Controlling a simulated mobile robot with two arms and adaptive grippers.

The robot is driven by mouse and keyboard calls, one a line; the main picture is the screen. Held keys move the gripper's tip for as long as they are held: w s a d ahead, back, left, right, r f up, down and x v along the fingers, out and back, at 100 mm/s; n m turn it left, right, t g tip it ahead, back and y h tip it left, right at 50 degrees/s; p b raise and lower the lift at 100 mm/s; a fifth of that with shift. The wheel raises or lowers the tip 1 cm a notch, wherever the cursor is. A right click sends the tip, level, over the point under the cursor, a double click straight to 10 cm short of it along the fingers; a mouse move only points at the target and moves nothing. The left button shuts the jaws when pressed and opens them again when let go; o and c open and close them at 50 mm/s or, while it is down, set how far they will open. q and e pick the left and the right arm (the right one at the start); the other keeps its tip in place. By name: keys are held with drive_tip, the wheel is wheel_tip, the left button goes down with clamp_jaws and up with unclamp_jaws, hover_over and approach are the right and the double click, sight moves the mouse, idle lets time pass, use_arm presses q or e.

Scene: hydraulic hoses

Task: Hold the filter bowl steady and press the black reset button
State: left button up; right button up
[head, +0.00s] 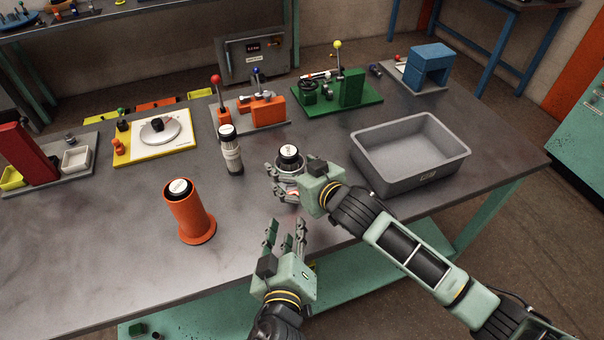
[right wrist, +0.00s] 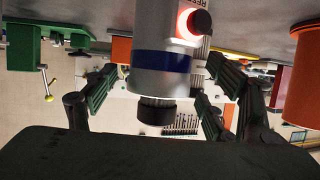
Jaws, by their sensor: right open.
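The filter bowl (right wrist: 162,80) is a silver cylinder with a blue band in the right wrist view, which shows it upside down. A black round cap (right wrist: 157,112) is at its end. A glowing red round part (right wrist: 193,22) is on its side by a partly readable label. In the head view its black cap (head: 289,151) faces up. My right gripper (head: 280,182) is open with its fingers on either side of the bowl; I cannot tell whether they touch it. My left gripper (head: 286,230) is open and empty, nearer the table's front edge.
An orange cylinder holder (head: 190,219) and a grey bottle-like cylinder (head: 232,158) stand to the left. A grey bin (head: 400,177) is to the right. Fixtures on coloured plates line the back of the table (head: 110,225). The front left tabletop is clear.

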drive_tip(key=shift+w+a+f, duration=0.3)
drive_tip(key=shift+w+a, duration=0.05)
drive_tip(key=shift+w, duration=0.2)
drive_tip(key=shift+c, duration=0.6)
drive_tip(key=c, duration=1.3)
use_arm(q)
clamp_jaws()
idle(1.2)
